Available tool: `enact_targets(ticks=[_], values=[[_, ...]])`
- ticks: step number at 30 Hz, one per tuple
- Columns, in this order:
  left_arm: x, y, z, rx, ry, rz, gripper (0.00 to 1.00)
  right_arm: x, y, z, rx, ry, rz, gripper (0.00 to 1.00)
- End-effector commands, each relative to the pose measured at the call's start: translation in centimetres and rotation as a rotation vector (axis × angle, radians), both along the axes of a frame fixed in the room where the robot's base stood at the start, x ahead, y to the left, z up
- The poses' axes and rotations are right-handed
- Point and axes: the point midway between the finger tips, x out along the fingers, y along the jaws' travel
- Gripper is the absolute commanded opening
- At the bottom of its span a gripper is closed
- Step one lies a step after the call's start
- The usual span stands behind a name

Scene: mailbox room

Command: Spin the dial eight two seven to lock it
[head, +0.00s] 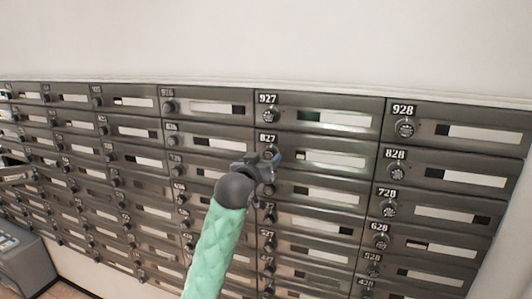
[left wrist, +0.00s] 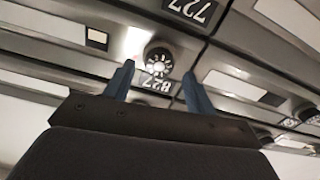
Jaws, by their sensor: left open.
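Mailbox 827 has its number plate (head: 269,138) near the middle of the head view, in the column below 927. Its round dial is largely hidden there behind my left gripper (head: 266,163). In the left wrist view the picture is upside down. The 827 dial (left wrist: 158,61) with its light spoke marks sits between and just beyond the two blue fingers of my left gripper (left wrist: 159,72). The fingers are apart, one at each side of the dial. I cannot tell whether they touch it. My right gripper is not in view.
Mailbox 927 (head: 318,113) is above. Mailbox 828 (head: 440,171) is to the right, and the 727 plate (left wrist: 190,10) shows in the left wrist view. The wall (head: 300,40) above is bare. A grey box-like thing (head: 20,258) stands at lower left.

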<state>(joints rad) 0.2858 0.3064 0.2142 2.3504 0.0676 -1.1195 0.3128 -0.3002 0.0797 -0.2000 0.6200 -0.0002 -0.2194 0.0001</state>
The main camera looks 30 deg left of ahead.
Motion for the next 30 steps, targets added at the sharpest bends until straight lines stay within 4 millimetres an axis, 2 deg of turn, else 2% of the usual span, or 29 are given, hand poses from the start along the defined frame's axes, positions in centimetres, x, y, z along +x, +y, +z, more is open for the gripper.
enact_targets(ticks=[6, 14, 21, 30], values=[[1.36, 0.27, 0.04, 0.0, 0.0, -0.001, 0.56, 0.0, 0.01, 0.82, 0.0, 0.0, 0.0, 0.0], [1.47, 0.31, -0.05, 0.0, 0.0, -0.001, 0.56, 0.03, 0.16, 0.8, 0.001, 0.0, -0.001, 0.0], [1.46, 0.31, -0.05, 0.0, 0.0, -0.001, 0.11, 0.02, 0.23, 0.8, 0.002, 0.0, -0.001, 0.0], [1.45, 0.32, -0.05, 0.03, 0.007, -0.001, 0.11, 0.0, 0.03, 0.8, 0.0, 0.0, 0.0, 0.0]])
